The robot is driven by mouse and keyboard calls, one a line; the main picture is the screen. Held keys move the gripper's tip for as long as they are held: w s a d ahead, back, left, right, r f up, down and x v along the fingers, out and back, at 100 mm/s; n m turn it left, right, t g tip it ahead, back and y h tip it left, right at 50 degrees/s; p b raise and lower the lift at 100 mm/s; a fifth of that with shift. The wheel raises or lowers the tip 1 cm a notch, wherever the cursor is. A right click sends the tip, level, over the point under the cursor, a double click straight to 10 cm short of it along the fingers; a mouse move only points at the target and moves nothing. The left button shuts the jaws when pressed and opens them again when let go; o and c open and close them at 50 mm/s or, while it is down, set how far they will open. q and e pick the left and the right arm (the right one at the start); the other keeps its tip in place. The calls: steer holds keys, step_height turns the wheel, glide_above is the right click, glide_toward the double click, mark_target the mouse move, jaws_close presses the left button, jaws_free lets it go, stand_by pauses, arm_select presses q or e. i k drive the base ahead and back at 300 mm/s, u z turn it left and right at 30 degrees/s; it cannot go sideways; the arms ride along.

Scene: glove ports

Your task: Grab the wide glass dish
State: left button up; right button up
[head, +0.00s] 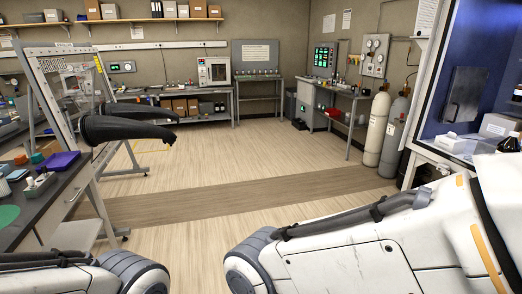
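I cannot make out a wide glass dish anywhere in the head view. Small items on the left bench and on the far benches are too small or too cut off to tell apart. Parts of both my arms show along the bottom edge, the left one low at the left and the right one larger at the right. Neither gripper shows in the view.
Black gloves (125,128) stick out from a clear framed panel at the left. A dark bench (52,207) there carries a purple item (58,161). Gas cylinders (376,128) and a blue-lined cabinet (437,110) stand at the right. The middle floor (235,165) is clear.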

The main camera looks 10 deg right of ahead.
mark_target(469, 158)
steer(key=z, duration=0.35)
steer(key=i, duration=1.95)
steer(key=z, duration=1.25)
steer(key=i, duration=1.9)
steer(key=z, duration=0.9)
steer(key=i, duration=0.3)
steer(key=u, duration=0.05)
